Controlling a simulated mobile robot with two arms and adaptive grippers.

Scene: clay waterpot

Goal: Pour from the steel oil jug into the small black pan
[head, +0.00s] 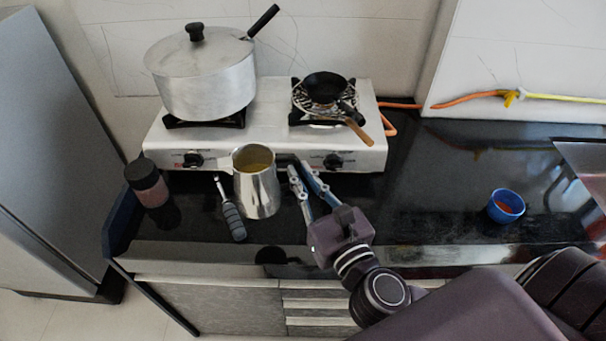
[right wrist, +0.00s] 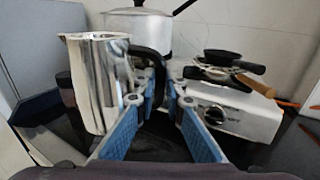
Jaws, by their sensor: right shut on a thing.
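The steel oil jug (head: 258,190) stands upright in front of the stove, with yellowish oil showing in its open top. It also shows at the left of the right wrist view (right wrist: 92,85). My right gripper (head: 299,168) is at the jug's right side, its blue fingers shut on the jug's black handle (right wrist: 150,62). I cannot tell whether the jug touches the counter. The small black pan (head: 324,86) sits on the right burner, behind and to the right of the jug, and shows in the right wrist view (right wrist: 222,56). My left gripper is not in view.
A large lidded pot (head: 203,88) stands on the left burner of the white stove (head: 250,132). A wooden-handled utensil (head: 358,130) juts over the stove's front. A dark-lidded jar (head: 147,185), a grey-handled tool (head: 232,218) and a blue cup (head: 506,205) are on the black counter (head: 425,180).

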